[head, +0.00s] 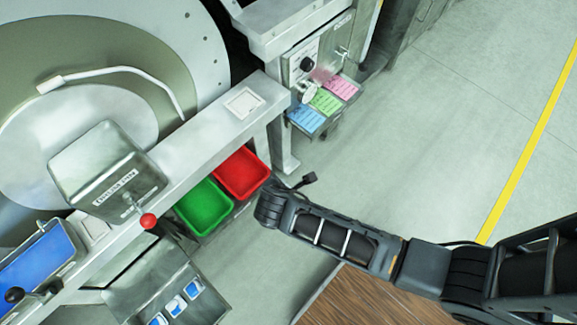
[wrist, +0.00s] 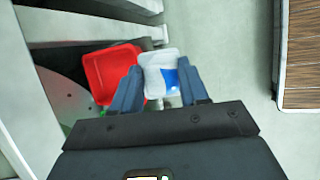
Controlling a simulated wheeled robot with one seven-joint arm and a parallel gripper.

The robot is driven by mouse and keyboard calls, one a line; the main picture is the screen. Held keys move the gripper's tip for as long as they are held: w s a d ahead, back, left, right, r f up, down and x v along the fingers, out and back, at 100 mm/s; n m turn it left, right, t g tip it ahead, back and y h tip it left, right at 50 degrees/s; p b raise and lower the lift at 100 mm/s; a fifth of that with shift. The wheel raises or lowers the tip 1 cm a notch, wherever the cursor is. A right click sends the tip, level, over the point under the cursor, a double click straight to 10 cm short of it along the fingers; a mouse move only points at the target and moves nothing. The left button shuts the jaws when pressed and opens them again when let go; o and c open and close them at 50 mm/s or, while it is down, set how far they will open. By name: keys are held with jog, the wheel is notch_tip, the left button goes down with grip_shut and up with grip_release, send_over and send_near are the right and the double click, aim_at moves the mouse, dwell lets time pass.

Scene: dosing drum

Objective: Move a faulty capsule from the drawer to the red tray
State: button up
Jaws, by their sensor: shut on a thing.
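My gripper (wrist: 158,78) is shut on a white and blue capsule (wrist: 155,60), held between its two fingers in the wrist view. The red tray (wrist: 90,75) lies just left of the capsule and looks lower than it. In the head view the red tray (head: 242,172) sits below the machine's ledge, beside my arm's end. My gripper and the held capsule are hidden in the head view. The open drawer (head: 140,294) is at the lower left of the head view, with several white and blue capsules (head: 176,305) in it.
A green tray (head: 204,206) adjoins the red tray. The grey ledge (head: 215,125) runs above both, with a red-knobbed lever (head: 148,221) close by. Coloured cards (head: 325,101) lie beyond a metal post. The floor at right is clear.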

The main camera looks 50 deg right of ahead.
jog(key=shift+w+d, duration=0.25)
jog(key=shift+d, duration=0.35)
jog(key=shift+w+d+f+b, duration=0.1)
jog(key=shift+w+f+b, duration=0.05)
jog(key=shift+w+b, duration=0.2)
jog(key=shift+w+f+b, duration=1.05)
jog(key=shift+w+b, duration=0.8)
jog(key=shift+w, duration=0.15)
jog(key=shift+w+f+b, duration=1)
jog(key=shift+w+b, duration=0.9)
jog(key=shift+w, duration=0.15)
jog(key=shift+w+f+b, duration=1.05)
jog(key=shift+w+b, duration=0.8)
jog(key=shift+w, duration=0.15)
jog(key=o, duration=0.7)
jog(key=shift+p+v, duration=0.8)
jog(key=shift+v, duration=3.1)
